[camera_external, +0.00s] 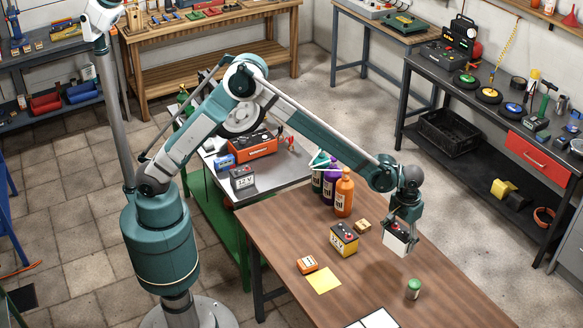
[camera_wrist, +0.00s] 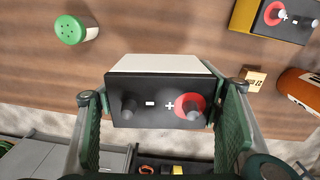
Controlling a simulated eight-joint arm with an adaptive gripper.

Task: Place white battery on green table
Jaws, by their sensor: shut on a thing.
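The white battery (camera_external: 395,243) has a black top with two terminals, one ringed red. My gripper (camera_external: 402,222) is shut on it and holds it above the right part of the brown wooden table. In the wrist view the battery (camera_wrist: 160,64) sits between both fingers of the gripper (camera_wrist: 162,100), its terminals facing the camera. The green table (camera_external: 250,191) has a grey top and green legs and stands left of and behind the wooden table. My arm passes above it and hides part of it.
Bottles (camera_external: 344,193), a yellow battery (camera_external: 344,239), a green-lidded shaker (camera_external: 413,289) and an orange box (camera_external: 307,264) stand on the wooden table (camera_external: 284,240).

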